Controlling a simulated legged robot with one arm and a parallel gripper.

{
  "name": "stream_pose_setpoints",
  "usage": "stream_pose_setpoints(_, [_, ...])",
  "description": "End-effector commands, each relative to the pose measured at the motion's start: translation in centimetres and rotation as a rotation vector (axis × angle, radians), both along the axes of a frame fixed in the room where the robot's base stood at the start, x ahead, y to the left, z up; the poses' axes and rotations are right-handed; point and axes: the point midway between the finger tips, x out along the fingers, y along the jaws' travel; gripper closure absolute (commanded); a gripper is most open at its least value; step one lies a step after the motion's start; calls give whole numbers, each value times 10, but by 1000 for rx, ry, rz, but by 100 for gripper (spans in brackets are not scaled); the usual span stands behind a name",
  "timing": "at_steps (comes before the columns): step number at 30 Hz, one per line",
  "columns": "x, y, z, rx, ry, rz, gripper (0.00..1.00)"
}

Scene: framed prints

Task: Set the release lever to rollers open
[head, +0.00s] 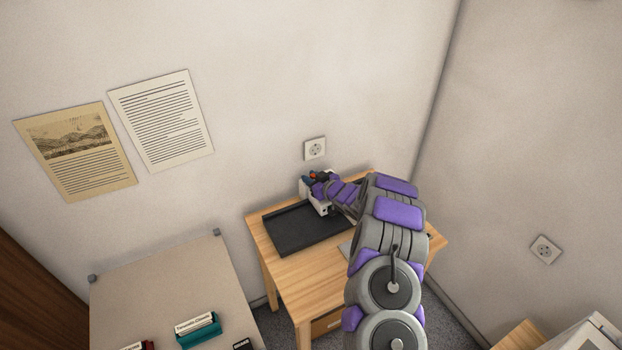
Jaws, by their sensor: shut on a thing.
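A small white machine (304,188) stands at the back of the wooden desk, by the wall, at the right end of a black tray. My arm reaches over the desk from the lower right. My gripper (318,187) is at the machine and is shut on a small part of it, which appears to be the release lever. The lever itself is hidden behind the gripper, so its setting cannot be read. Small orange and teal bits show beside the gripper, too small to make out. My arm covers the machine's right side.
The black tray (292,231) lies on the wooden desk (315,279). A grey-beige table (155,290) at left holds a teal card holder (198,330). Two prints and a wall socket (315,148) are on the back wall. The right wall stands close behind the desk.

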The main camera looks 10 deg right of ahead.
Motion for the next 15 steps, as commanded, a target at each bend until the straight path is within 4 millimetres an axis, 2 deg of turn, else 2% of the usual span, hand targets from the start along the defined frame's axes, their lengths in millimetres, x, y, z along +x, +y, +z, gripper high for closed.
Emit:
stream_pose_setpoints(1, [-1,0,-3,-1,5,0,100])
stream_pose_setpoints(2, [-1,0,-3,-1,5,0,73])
stream_pose_setpoints(6, [-1,0,-2,-2,4,0,59])
stream_pose_setpoints(7, [-1,0,-2,-2,4,0,56])
stream_pose_setpoints(15, [-1,-1,0,-1,3,0,56])
